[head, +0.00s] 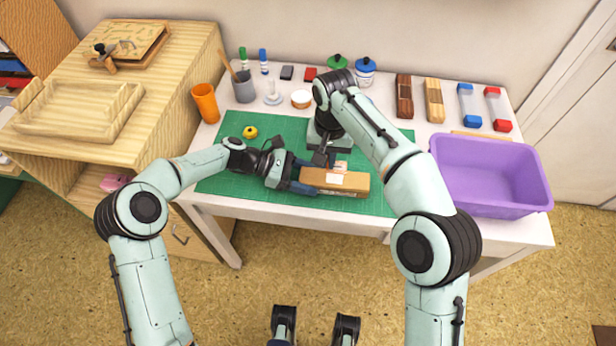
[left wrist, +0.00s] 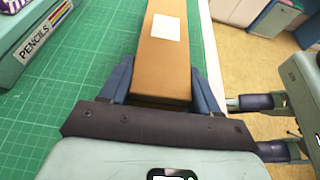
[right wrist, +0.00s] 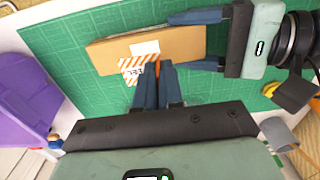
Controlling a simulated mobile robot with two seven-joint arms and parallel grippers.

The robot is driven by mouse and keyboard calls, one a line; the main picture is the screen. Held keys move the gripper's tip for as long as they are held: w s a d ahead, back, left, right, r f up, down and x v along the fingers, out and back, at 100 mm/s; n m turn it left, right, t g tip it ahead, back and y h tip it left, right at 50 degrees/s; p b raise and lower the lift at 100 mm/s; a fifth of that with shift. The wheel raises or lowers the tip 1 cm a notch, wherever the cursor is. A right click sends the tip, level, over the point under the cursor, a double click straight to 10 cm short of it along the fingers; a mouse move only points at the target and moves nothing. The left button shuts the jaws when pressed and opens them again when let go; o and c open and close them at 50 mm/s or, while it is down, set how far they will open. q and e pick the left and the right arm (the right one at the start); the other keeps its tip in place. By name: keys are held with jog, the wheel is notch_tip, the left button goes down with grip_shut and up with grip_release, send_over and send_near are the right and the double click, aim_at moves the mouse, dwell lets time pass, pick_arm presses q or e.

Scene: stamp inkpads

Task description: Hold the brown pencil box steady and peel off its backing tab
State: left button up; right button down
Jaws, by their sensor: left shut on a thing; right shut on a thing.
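The brown pencil box (head: 350,184) lies flat on the green cutting mat (head: 220,181), with a white label on top; it also shows in the left wrist view (left wrist: 163,65). My left gripper (head: 303,179) is shut around the box's left end, one finger along each long side. In the right wrist view an orange-and-white striped tab (right wrist: 133,70) with printed letters stands out at the box's long edge beside the white label (right wrist: 145,47). My right gripper (right wrist: 156,68) is shut on the tab's edge, its fingertips close against the box. The fingers partly hide the tab.
A purple bin (head: 490,170) stands on the table to the right. An orange cup (head: 206,103), a grey cup (head: 243,88) and a yellow item (head: 250,132) are to the left. Several stationery items line the back.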

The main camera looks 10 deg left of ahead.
jog(key=shift+r, duration=0.2)
pick_arm(q)
jog(key=o, duration=1.1)
jog(key=v, duration=1.2)
jog(key=shift+s+f, duration=0.1)
pick_arm(e)
jog(key=shift+s, duration=0.1)
